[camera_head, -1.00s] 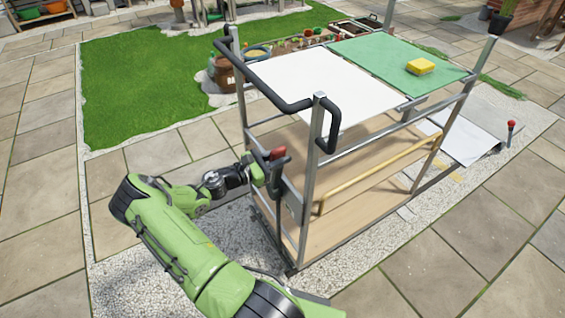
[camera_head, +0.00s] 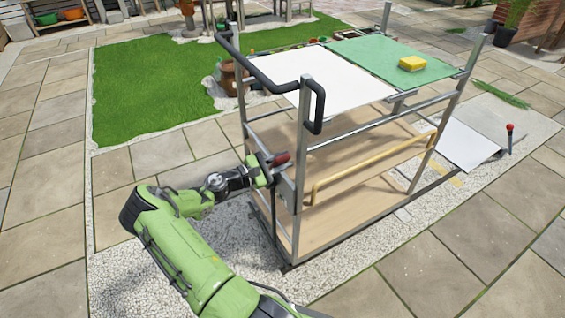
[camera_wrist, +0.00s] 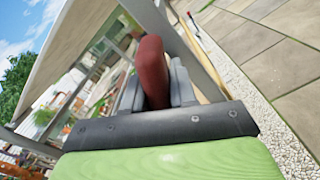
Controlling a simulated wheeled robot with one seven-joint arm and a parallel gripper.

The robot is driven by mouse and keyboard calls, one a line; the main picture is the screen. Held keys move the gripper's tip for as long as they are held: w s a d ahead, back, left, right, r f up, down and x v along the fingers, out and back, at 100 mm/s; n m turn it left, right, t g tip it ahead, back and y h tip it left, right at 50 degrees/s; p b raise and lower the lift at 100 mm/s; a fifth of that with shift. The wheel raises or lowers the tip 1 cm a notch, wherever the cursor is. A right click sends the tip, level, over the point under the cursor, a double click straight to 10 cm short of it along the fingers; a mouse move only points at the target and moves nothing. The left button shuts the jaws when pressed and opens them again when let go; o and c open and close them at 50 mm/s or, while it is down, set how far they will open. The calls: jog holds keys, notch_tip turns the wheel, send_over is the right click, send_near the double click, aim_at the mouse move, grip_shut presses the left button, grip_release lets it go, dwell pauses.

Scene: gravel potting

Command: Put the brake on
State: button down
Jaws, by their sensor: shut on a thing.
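The brake lever has a red grip (camera_head: 280,159) and sits on the near left post of the metal trolley (camera_head: 301,170). My gripper (camera_head: 269,167) is at the lever, left of the post. In the wrist view the red grip (camera_wrist: 152,70) stands between the grey fingers of my gripper (camera_wrist: 156,88), which are shut on it. In the head view the grip lies tilted, close to level. The lower part of the lever mechanism is partly hidden by my gripper and the post.
A red-topped stake (camera_head: 510,138) stands right. Paving lies open left and front.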

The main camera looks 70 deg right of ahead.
jog(key=shift+s+a+f, duration=0.1)
jog(key=shift+s+f, duration=0.05)
jog(key=shift+f, duration=0.1)
jog(key=c, duration=1)
grip_release()
jog(key=shift+r, duration=0.1)
jog(key=shift+w+a, duration=0.2)
jog(key=shift+w, duration=0.05)
jog(key=p+v, duration=0.2)
jog(key=v, duration=1.3)
jog(key=shift+w+a, duration=0.1)
